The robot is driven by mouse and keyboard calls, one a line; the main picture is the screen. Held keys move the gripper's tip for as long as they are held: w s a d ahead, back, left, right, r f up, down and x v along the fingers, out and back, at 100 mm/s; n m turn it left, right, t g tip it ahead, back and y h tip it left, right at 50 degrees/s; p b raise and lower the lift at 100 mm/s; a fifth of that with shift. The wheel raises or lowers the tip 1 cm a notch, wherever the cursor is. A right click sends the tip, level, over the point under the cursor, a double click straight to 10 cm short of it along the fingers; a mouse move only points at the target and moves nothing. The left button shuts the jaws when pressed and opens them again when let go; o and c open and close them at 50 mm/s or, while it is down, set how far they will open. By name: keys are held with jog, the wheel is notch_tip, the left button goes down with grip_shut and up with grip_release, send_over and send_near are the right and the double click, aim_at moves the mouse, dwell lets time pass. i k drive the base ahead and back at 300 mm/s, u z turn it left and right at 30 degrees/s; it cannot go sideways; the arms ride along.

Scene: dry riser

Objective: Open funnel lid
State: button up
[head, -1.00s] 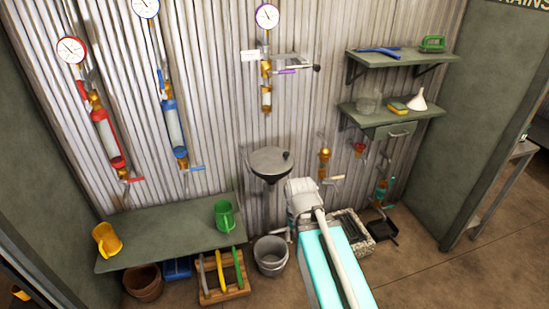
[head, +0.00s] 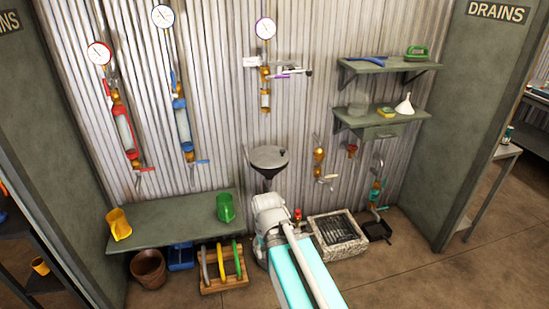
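The funnel (head: 268,172) is a dark grey cone on the corrugated wall, in the middle of the head view. Its lid (head: 266,157) is a flat grey disc that appears to lie shut across the top, with a small dark knob at the right edge. My arm, with white and cyan links, reaches up from the bottom of the view and ends just below the funnel. My gripper cannot be made out; the arm seems to hide it. No contact with the lid is visible.
A green bench (head: 175,222) holds a yellow jug (head: 119,224) and a green jug (head: 225,207) left of the funnel. Gauges and valve pipes line the wall. Two shelves (head: 385,120) hang at right. A stone-rimmed grate (head: 338,234) sits below. Open floor lies at front right.

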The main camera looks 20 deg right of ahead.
aim_at(269, 156)
jog(key=u, duration=0.35)
jog(key=k, duration=0.85)
jog(key=u, duration=0.2)
jog(key=i, duration=1.45)
jog(key=z, duration=0.8)
jog(key=i, duration=0.85)
jog(key=z, duration=0.5)
